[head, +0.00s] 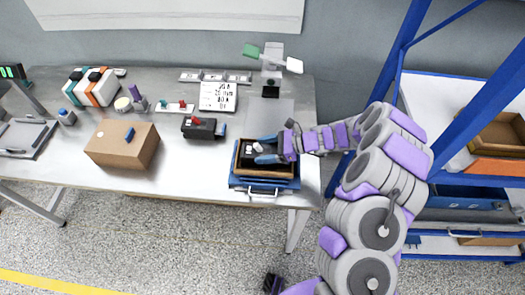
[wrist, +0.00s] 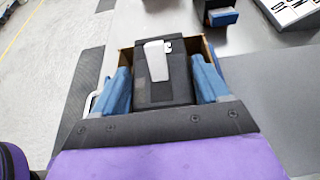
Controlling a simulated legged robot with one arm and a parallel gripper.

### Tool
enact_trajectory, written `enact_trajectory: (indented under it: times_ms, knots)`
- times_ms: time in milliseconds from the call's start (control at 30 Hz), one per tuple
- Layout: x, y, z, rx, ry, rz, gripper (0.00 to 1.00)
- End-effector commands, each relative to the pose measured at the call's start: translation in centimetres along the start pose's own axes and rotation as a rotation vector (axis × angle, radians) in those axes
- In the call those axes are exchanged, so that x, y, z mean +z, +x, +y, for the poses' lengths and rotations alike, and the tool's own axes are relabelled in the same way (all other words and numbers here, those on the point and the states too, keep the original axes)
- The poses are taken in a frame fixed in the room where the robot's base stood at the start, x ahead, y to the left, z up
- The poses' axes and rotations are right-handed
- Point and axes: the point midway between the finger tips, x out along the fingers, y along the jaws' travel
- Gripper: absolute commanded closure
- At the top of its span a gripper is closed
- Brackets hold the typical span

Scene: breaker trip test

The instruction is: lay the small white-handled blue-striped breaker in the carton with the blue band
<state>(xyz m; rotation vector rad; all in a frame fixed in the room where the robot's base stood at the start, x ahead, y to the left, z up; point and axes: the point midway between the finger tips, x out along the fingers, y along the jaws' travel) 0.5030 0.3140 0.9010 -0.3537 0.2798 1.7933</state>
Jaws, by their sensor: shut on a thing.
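The breaker (wrist: 165,90) is black with a white handle; its blue stripe is not clear in either view. My gripper (wrist: 160,72) is shut on it, with a blue finger on each side. In the head view, my gripper (head: 264,153) reaches in from the right, and the breaker (head: 250,152) shows between its fingers, within the outline of the open brown carton. The carton (head: 242,174) has a blue band around its lower part and a pale handle at the front. Its brown walls (wrist: 125,57) show behind the breaker in the wrist view. Whether the breaker touches the carton floor is hidden.
A black breaker with a red handle (head: 200,128) lies left of the carton. A closed cardboard box (head: 122,146) stands further left. A blue shelf rack (head: 400,60) stands at the right.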

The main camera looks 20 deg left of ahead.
Motion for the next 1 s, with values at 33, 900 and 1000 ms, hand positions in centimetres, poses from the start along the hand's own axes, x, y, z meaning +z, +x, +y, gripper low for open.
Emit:
enact_trajectory:
  times_ms: [33,900,1000]
  knots:
    - [-0.3,0.2,0.0,-0.001,0.000,-0.001,0.79]
    - [-0.3,0.6,-0.2,0.000,-0.001,0.005,0.00]
    - [-0.1,0.2,-0.3,-0.001,0.000,0.008,0.00]
